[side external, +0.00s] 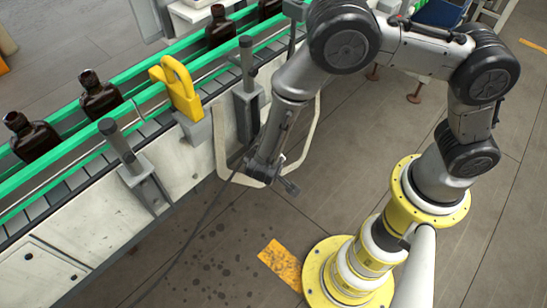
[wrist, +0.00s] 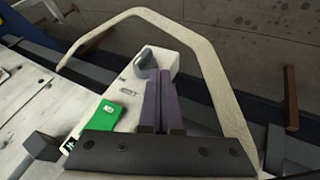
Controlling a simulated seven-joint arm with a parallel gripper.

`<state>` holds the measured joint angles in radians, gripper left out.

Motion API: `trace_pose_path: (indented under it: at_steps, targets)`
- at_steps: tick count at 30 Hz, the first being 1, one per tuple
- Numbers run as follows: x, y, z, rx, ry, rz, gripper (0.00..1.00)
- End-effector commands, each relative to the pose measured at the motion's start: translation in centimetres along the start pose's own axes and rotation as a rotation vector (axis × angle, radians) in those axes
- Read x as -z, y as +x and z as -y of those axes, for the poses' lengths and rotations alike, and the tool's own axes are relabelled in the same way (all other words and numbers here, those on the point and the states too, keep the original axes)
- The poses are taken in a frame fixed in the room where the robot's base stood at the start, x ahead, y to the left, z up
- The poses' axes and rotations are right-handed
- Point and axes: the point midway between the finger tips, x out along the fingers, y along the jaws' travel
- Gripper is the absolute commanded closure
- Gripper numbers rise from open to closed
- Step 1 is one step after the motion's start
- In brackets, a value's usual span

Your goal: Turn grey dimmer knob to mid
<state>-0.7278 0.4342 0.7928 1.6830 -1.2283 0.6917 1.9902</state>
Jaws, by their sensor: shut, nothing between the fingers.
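A grey knob (wrist: 144,62) with a rounded shape sits on a white panel (wrist: 160,58) in the wrist view. It looks like the dimmer knob; its pointer or setting cannot be read. My gripper (wrist: 164,76) has its two purple fingers together and empty. The fingertips appear beside the knob, just to its right and partly in front of it; I cannot tell whether they touch it. In the side external view my gripper (side external: 291,187) is low beside the conveyor's near side, and the knob cannot be made out there.
A cream guard loop (wrist: 212,75) arches around the panel, close to my gripper. A green plate (wrist: 101,120) lies on the panel's left. The conveyor (side external: 195,165) carries amber bottles (side external: 99,95) and a yellow padlock-shaped piece (side external: 180,95) stands at its edge. Floor on the right is open.

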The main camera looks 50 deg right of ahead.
Motion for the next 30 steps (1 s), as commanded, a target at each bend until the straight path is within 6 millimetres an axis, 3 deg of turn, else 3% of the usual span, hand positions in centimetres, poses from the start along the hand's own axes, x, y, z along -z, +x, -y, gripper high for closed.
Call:
trace_pose_path:
  at_steps: [6,30]
  targets:
    - [0.0,0.6,-1.3,0.000,0.000,0.001,1.00]
    - [0.1,0.6,-1.6,0.055,0.023,0.012,1.00]
